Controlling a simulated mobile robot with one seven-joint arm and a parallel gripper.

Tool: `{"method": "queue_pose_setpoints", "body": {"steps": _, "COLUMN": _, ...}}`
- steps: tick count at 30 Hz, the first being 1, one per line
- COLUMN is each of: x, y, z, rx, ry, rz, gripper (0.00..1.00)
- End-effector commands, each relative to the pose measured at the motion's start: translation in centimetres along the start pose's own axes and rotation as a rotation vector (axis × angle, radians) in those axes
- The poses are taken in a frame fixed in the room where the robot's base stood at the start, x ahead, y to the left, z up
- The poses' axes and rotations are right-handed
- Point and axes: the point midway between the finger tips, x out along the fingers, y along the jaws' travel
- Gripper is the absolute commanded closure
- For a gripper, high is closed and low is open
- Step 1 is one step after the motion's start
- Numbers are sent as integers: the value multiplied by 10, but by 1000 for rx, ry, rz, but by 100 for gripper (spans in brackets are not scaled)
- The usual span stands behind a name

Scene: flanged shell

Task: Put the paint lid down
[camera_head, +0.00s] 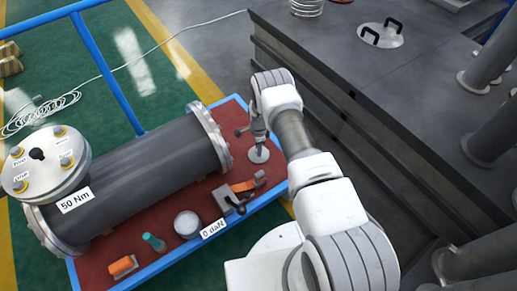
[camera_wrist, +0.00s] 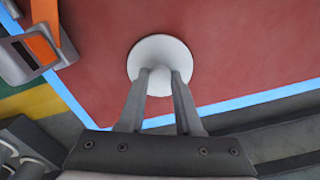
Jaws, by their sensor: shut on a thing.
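The paint lid is a small pale disc (camera_head: 258,155) over the red top of the cart, near its far right end. My gripper (camera_head: 259,146) points down and is shut on the middle of the lid. In the wrist view the lid (camera_wrist: 160,48) lies flat beyond my two fingers (camera_wrist: 161,76), which close at its centre. I cannot tell whether the lid touches the red surface or hangs just above it. The fingertips hide its grip point. A white round can (camera_head: 187,224) stands at the cart's front edge.
The red cart top (camera_head: 100,256) has a blue rim. A large grey flanged cylinder (camera_head: 145,165) fills its back. An orange-handled tool (camera_head: 243,186), a grey block (camera_head: 226,198), a teal bottle (camera_head: 154,242) and an orange item (camera_head: 123,266) lie along the front. A dark bench (camera_head: 340,70) stands right.

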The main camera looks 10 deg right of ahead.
Motion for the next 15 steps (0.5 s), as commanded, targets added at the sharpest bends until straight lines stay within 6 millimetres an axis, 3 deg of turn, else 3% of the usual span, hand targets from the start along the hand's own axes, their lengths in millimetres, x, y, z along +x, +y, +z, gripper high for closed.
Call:
{"method": "queue_pose_setpoints", "body": {"steps": 2, "x": 3, "y": 1, "z": 0, "rx": 0, "ry": 0, "rz": 1, "gripper": 100}}
{"method": "queue_pose_setpoints", "body": {"steps": 3, "x": 2, "y": 0, "z": 0, "rx": 0, "ry": 0, "rz": 1, "gripper": 59}}
{"method": "queue_pose_setpoints", "body": {"steps": 7, "x": 2, "y": 0, "z": 0, "rx": 0, "ry": 0, "rz": 1, "gripper": 37}}
{"method": "queue_pose_setpoints", "body": {"steps": 15, "x": 2, "y": 0, "z": 0, "rx": 0, "ry": 0, "rz": 1, "gripper": 37}}
